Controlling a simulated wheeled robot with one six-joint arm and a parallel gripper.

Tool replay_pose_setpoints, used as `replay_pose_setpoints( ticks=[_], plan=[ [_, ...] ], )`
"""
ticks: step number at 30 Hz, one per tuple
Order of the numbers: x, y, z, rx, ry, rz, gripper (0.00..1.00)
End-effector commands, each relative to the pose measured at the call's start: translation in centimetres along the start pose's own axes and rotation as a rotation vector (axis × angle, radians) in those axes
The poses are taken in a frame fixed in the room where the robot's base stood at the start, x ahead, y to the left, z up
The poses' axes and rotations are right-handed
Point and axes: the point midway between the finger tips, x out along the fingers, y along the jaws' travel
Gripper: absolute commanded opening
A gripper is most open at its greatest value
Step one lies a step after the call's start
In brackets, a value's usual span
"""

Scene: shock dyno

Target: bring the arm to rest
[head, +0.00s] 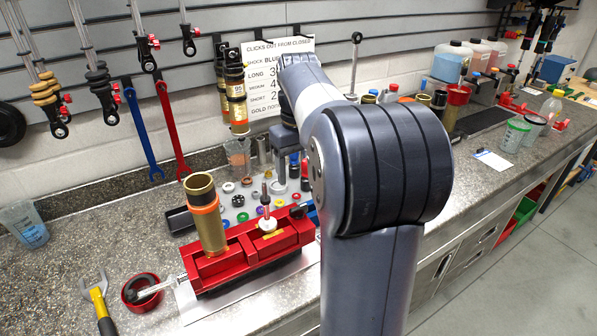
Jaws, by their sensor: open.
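My arm rises in the right middle of the head view, bends at a large grey joint and reaches back toward the wall. My gripper (291,168) hangs down beyond the forearm, partly hidden by it. Its jaws are open, and I see nothing held between them. It is above the back of the bench, behind the red fixture; its exact height over the small parts there is hard to tell.
A red fixture (243,258) holds an upright gold cylinder (206,222). A red bowl (141,291) and yellow-handled wrench (99,302) lie at front left. Blue (143,132) and red (171,130) wrenches hang on the wall. Bottles and cups stand along the right bench.

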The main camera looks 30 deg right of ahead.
Motion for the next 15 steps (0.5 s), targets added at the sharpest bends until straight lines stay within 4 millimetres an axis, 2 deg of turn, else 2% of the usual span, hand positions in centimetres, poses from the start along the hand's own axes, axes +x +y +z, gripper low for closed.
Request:
replay_pose_setpoints(
  ticks=[8, 11, 15],
  plan=[
    [0.7, 0.0, 0.0, 0.000, -0.002, -0.001, 0.65],
    [1.9, 0.0, 0.0, 0.000, -0.004, -0.001, 0.65],
    [4.5, 0.0, 0.1, 0.000, -0.005, -0.002, 0.65]
  ],
)
